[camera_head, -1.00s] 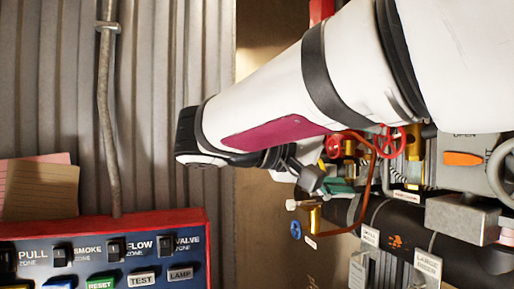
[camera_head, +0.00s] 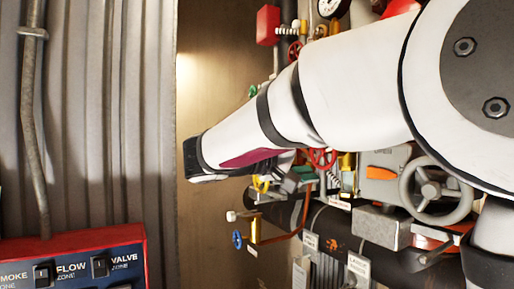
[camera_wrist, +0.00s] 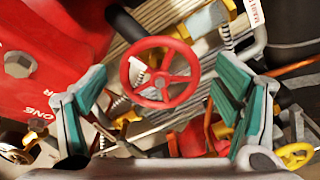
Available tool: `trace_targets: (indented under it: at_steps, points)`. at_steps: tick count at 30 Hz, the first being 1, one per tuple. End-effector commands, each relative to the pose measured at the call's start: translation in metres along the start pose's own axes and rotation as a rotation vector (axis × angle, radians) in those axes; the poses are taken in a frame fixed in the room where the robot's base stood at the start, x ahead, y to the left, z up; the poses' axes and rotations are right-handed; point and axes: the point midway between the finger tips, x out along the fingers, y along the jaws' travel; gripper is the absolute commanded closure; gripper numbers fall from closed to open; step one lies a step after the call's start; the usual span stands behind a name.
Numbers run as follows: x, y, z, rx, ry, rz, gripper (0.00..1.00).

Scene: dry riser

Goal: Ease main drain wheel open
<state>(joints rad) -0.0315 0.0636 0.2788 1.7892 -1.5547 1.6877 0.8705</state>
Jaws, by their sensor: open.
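Several handwheels show, and I cannot read which one is labelled main drain. In the wrist view a red spoked wheel (camera_wrist: 160,76) lies between and beyond the teal-padded fingers of my gripper (camera_wrist: 161,104). The fingers are spread wide, and no contact with the wheel shows. In the head view my gripper (camera_head: 297,180) is beside a red wheel (camera_head: 322,158), partly hidden by my arm. A yellow wheel (camera_head: 262,184) is just left of it and also shows at lower right in the wrist view (camera_wrist: 296,155). A blue wheel (camera_head: 237,239) is lower left.
A large grey handwheel (camera_head: 436,190) and grey box (camera_head: 382,226) stand right of my gripper. A dark pipe (camera_head: 340,228) and a copper tube run close below. A red-framed control panel (camera_head: 75,262) is at lower left. A red housing (camera_wrist: 40,60) crowds the wrist view's left.

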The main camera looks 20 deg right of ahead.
Motion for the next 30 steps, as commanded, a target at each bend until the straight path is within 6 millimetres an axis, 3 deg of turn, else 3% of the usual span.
trace_targets:
  at_steps: [6,15,21,22,30]
  points:
    - [0.017,0.001,0.0,0.001,-0.001,0.001,0.17]
    - [0.018,0.0,0.0,0.0,0.0,0.001,0.17]
    - [0.018,0.0,0.0,0.0,0.0,0.0,0.62]
    - [0.018,0.0,0.0,0.0,0.0,0.0,0.65]
    - [0.018,0.0,0.0,-0.017,0.0,0.0,0.65]
